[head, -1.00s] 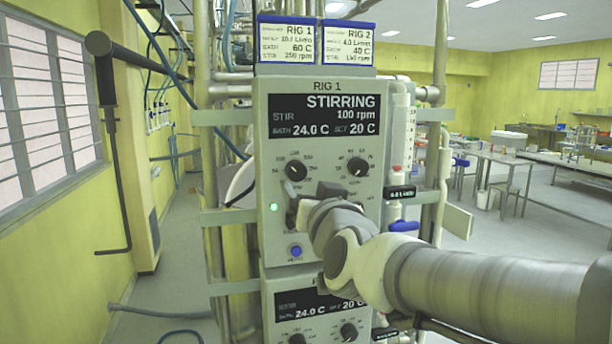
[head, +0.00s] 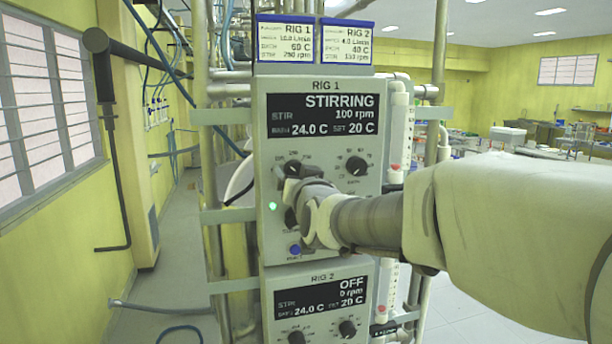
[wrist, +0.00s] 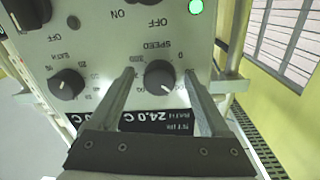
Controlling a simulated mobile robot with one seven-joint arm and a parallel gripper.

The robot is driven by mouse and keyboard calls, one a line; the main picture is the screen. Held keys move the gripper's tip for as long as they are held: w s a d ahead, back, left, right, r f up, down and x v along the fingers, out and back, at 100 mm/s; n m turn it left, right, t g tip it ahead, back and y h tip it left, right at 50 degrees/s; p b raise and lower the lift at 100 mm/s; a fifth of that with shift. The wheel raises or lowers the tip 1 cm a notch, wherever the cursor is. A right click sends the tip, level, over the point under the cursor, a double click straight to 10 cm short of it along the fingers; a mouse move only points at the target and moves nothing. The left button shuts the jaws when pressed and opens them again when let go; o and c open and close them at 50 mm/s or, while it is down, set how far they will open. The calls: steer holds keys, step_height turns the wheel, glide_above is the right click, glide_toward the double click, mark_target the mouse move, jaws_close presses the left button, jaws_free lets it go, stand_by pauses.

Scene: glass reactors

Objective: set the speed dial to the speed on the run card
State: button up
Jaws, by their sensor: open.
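The black speed dial (head: 292,168) is at the left of the RIG 1 panel (head: 325,205). In the wrist view, upside down, the speed dial (wrist: 160,80) with its white pointer line lies between my two fingers. My gripper (wrist: 160,74) is open, a finger on each side of the dial; I cannot tell whether they touch it. In the head view my gripper (head: 295,183) is just below the dial, partly covering the panel. The RIG 1 run card (head: 286,42) appears to read 60 C and 250 rpm. The display (head: 323,116) reads STIRRING, 100 rpm.
The bath dial (head: 356,165) sits to the right of the speed dial. A green lamp (head: 272,206) is lit and a blue button (head: 295,250) is below. The RIG 2 panel (head: 318,300) reads OFF. Pipes and a flow tube (head: 397,130) flank the panel.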

jaws_close()
stand_by(0.3)
steer(key=shift+m+b, duration=0.3)
steer(key=shift+b, duration=0.15)
